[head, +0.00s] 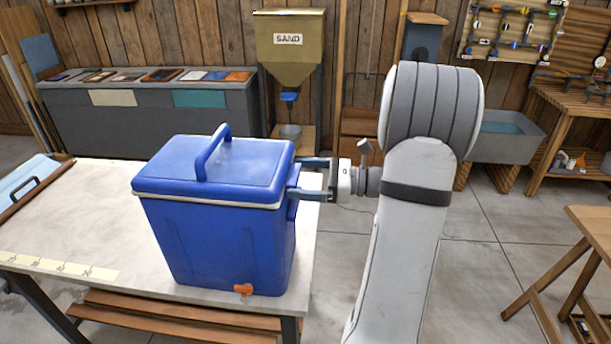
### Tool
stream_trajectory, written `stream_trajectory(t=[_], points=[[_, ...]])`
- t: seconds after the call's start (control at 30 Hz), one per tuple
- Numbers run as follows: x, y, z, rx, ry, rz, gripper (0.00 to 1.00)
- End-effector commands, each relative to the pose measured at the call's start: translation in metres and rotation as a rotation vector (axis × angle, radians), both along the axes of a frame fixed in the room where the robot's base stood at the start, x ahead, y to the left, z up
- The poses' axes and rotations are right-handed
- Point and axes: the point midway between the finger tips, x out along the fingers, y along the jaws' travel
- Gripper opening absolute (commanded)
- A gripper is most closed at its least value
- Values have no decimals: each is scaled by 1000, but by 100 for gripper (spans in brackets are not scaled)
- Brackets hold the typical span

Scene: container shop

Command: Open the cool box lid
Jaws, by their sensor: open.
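The blue cool box (222,240) stands upright on the right end of a pale-topped table. Its blue lid (245,167) lies flat and closed on the body, with a white rim along the seam. A blue handle (209,155) stands up over the lid. An orange tap (243,289) is low on the front. My gripper (298,177) is at the right side of the box at lid height, its jaws open and pointing left. The fingertips are at the lid's right edge; I cannot tell whether they touch it.
The table (75,225) is mostly clear left of the box, with a paper strip (60,266) at its front edge. A sand hopper (290,50) and a grey counter (150,115) stand behind. A wooden table (595,225) is at the right. Open floor lies between.

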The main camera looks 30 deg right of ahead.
Motion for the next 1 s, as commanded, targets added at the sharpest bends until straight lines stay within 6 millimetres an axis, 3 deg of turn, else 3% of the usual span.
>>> stream_trajectory(t=[0.17, 0.87, 1.0], points=[[0, 0, 0, -1, 1, 0, 100], [0, -1, 0, -1, 0, -1, 43], [-1, -1, 1, -3, 1, -2, 41]])
